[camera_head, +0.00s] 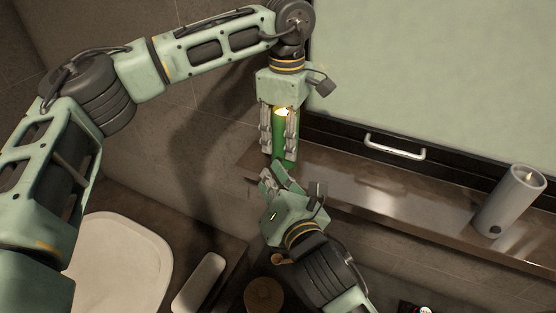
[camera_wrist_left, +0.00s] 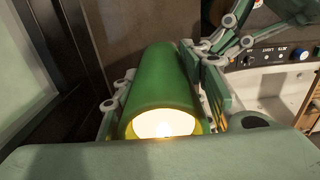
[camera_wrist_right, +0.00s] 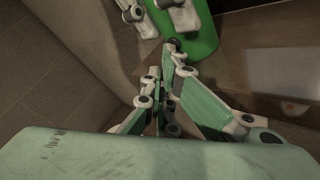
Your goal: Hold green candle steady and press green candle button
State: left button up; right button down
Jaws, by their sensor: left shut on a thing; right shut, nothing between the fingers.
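The green candle (camera_head: 280,124) stands at the left end of the brown shelf, its top glowing brightly. My left gripper (camera_head: 280,146) comes from above and is shut around the candle's sides. In the left wrist view the candle (camera_wrist_left: 160,88) lies between the fingers with its lit end toward the camera. My right gripper (camera_head: 269,177) is shut and empty, just below the candle's lower part. In the right wrist view the candle (camera_wrist_right: 190,35) is just beyond the right fingertips (camera_wrist_right: 172,50); I cannot tell whether they touch it. The candle's button is not visible.
A grey candle (camera_head: 510,203) stands at the right on the shelf (camera_head: 410,185). A mirror or panel with a silver handle (camera_head: 395,148) is behind the shelf. Below are a white basin (camera_head: 118,255), a pale oblong item (camera_head: 199,284) and a round brown object (camera_head: 264,294). The shelf's middle is clear.

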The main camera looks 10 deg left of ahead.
jog(key=shift+s+a, duration=0.1)
jog(key=shift+s, duration=0.7)
jog(key=shift+s+a, duration=0.25)
jog(key=shift+s, duration=1)
jog(key=shift+s+a, duration=0.2)
jog(key=shift+s, duration=1)
pick_arm(q)
jog(key=o, duration=1.4)
jog(key=shift+r, duration=0.15)
